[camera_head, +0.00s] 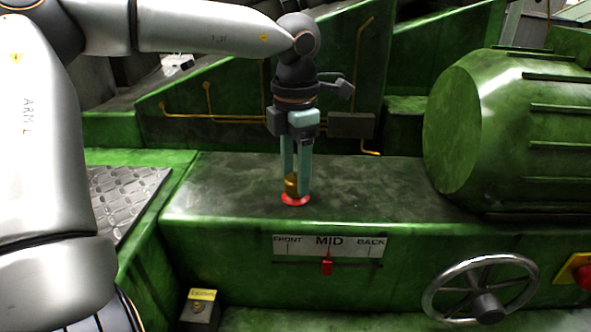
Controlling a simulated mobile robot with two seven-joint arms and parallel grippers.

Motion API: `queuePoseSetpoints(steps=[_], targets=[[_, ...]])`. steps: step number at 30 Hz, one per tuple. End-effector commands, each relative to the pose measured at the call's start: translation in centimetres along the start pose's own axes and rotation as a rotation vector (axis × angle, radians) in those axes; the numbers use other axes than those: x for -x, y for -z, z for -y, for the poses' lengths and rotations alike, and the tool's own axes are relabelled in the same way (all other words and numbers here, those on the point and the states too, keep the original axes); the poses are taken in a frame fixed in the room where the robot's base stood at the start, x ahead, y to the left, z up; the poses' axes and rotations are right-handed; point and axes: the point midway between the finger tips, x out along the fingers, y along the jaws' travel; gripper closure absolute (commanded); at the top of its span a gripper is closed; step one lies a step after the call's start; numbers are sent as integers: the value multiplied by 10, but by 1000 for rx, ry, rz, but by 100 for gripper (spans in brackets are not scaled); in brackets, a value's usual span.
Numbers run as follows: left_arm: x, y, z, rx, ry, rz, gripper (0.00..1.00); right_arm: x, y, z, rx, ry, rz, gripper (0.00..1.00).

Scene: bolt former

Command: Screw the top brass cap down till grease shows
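The brass cap (291,186) stands on top of the green machine housing (375,190), with a flat red ring (296,200) around its base. My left gripper (297,182) points straight down over it. Its two pale teal fingers are close together, one at the cap's back left and one at its front right, and appear to be shut on it. The fingers hide part of the cap. I cannot make out any grease. My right gripper is not in view.
A slider plate marked FRONT, MID, BACK (340,240) has its red pointer (327,267) at MID. A handwheel (484,290) and a large green motor (500,130) stand at the right. A small yellow-labelled box (198,311) is low at the left.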

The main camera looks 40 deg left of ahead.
Motion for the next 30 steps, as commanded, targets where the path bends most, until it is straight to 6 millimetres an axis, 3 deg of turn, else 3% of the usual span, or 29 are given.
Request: queuePoseSetpoints(steps=[5,16,30], targets=[[0,0,0,1,0,0,19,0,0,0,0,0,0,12],[10,-1,0,1,-1,2,19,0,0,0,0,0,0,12],[104,0,0,1,-1,3,19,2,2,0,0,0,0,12]])
